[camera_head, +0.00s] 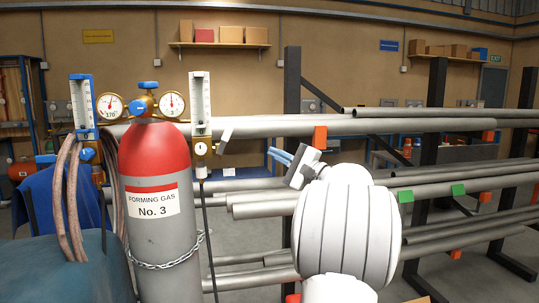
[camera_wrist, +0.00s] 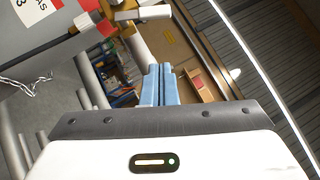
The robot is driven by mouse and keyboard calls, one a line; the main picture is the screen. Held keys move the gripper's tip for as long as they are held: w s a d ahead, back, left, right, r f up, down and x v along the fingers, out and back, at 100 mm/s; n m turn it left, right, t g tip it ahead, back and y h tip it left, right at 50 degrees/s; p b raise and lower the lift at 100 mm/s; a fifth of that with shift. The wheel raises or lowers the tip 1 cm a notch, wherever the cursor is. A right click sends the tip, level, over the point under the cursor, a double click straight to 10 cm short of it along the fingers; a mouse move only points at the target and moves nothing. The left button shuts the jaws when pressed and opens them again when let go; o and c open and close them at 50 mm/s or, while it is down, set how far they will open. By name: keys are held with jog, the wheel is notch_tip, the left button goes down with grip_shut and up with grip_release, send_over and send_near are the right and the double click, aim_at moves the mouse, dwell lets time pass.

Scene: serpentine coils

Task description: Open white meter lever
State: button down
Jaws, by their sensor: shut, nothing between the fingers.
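The white meter (camera_head: 200,105) is an upright gauge with a clear scale, to the right of the gas cylinder's red top. Its pale lever (camera_head: 225,138) sticks out to the right of the meter's lower valve body, tilted up.
The forming gas cylinder (camera_head: 160,225) stands left, chained, with two round gauges (camera_head: 140,105) on top. A blue-topped meter (camera_head: 82,104) is further left. A black hose (camera_head: 208,240) hangs below the white meter. Racks of grey pipes (camera_head: 430,124) run behind my arm.

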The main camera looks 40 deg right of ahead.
aim_at(225, 139)
jog(key=w+a+r+p, duration=0.3)
jog(key=w+a+r, duration=0.1)
jog(key=w, duration=0.4)
jog(key=shift+w+a, duration=0.4)
jog(key=shift+a, duration=0.3)
